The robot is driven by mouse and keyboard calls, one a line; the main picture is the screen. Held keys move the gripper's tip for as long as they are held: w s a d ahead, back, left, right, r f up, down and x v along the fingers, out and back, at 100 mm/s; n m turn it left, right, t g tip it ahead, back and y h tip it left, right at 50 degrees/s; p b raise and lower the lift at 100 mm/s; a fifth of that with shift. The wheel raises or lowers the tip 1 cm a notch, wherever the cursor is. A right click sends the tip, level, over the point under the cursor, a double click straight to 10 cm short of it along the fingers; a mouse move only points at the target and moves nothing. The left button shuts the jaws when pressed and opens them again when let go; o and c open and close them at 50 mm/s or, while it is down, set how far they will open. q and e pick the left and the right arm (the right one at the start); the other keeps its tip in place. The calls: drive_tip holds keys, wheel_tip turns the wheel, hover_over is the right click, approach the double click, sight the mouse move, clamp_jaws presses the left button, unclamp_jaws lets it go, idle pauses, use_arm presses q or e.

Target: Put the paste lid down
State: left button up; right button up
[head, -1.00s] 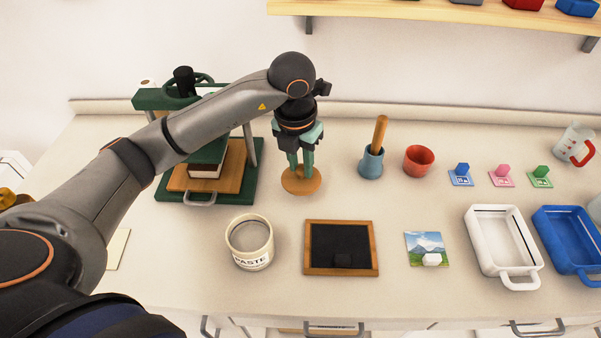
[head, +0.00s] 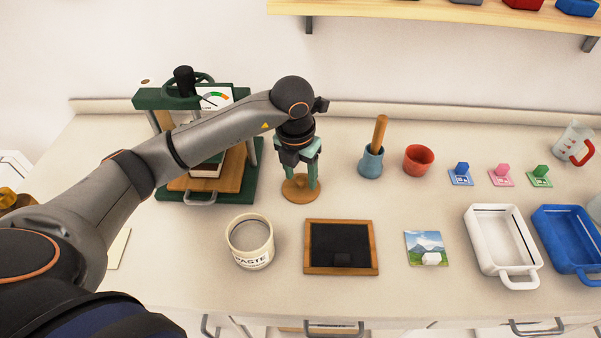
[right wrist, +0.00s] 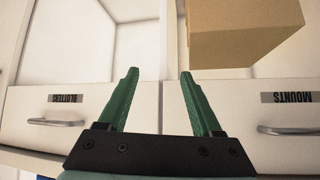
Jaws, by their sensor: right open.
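The paste lid (head: 301,193) is a round, tan-brown disc with a small knob, lying flat on the counter behind the slate. My left gripper (head: 300,186) points down over it, with its green fingers spread on either side of the knob. The fingers look apart from the knob. The paste jar (head: 250,243) stands uncovered in front and to the left, cream with PASTE on its side. My right gripper (right wrist: 158,75) is open and empty in the right wrist view, in front of drawers.
A green press (head: 250,190) stands left of the lid. A blue pot with a wooden handle (head: 371,162) and a red cup (head: 418,160) stand to the right. A framed slate (head: 341,247) lies in front. A cardboard box (right wrist: 240,30) is near my right gripper.

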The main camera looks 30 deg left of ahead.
sight(297, 192)
use_arm(q)
drive_tip(key=shift+r, duration=0.1)
wheel_tip(297, 192, up, 12)
drive_tip(key=s, duration=0.1)
drive_tip(key=shift+s, duration=0.25)
idle(0.7)
